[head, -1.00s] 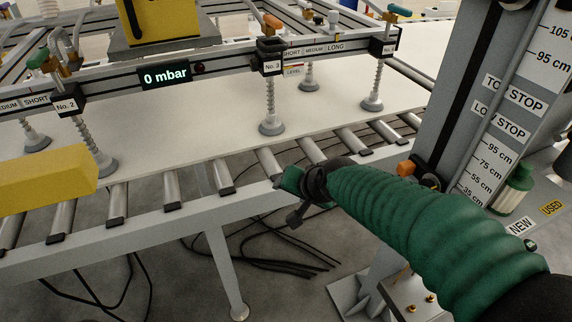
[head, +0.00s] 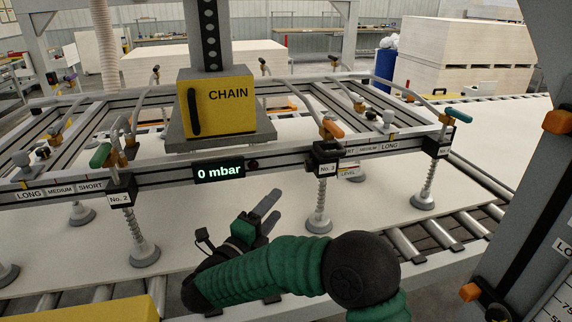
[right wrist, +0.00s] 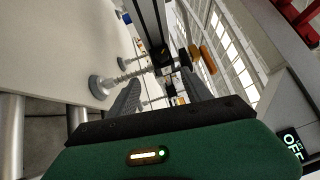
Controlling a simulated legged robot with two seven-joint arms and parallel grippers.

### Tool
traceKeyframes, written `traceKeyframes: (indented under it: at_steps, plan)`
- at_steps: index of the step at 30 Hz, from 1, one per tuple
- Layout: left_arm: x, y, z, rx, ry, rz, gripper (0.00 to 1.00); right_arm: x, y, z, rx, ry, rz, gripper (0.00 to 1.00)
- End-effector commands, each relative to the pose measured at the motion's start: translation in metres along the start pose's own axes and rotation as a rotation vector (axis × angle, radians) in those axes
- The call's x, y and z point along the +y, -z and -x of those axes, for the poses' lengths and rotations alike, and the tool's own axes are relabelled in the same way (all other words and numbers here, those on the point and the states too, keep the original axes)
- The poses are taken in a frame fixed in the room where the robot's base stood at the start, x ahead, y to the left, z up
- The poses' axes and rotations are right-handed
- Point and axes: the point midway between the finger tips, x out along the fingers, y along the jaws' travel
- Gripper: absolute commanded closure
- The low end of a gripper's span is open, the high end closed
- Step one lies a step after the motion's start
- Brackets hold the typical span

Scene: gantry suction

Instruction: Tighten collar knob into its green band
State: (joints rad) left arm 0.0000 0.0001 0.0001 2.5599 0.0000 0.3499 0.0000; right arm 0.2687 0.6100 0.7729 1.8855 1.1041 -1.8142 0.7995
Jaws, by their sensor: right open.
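The black collar (head: 325,150) of station No. 3 sits on the gantry's front rail, with an orange handle (head: 333,128) above it. I cannot tell which part is its knob, and no green band on it can be made out. A spring-stemmed suction cup (head: 319,221) hangs below. My right gripper (head: 277,203) is open and empty, to the left of that cup and below the rail, apart from the collar. In the right wrist view its two grey fingers (right wrist: 164,92) are spread, with orange parts (right wrist: 208,60) beyond them. My left gripper is out of view.
The rail carries a "0 mbar" display (head: 219,171), collar No. 2 (head: 121,190) with a green handle, and No. 4 (head: 437,146) with a teal one. A yellow CHAIN box (head: 216,105) stands behind. The grey post (head: 520,190) is at right. A yellow block (head: 80,308) is at lower left.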

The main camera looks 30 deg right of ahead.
Motion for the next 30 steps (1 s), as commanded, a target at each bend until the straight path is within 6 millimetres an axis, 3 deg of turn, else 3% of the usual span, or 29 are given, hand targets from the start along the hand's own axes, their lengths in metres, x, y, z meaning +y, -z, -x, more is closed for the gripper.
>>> traceKeyframes:
  at_steps: [5, 18, 23, 30]
  plan:
    - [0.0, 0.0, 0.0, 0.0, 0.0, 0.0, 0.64, 0.0, 0.002, -0.033, 0.006, 0.002, 0.001, 0.43]
    - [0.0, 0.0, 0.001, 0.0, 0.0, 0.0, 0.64, 0.0, 0.0, -0.143, 0.0, 0.003, 0.002, 0.43]
    - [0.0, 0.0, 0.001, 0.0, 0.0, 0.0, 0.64, -0.001, -0.001, -0.162, -0.003, 0.003, 0.002, 0.43]
    - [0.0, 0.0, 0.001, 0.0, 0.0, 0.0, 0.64, 0.0, -0.001, -0.166, -0.004, 0.003, 0.003, 0.43]
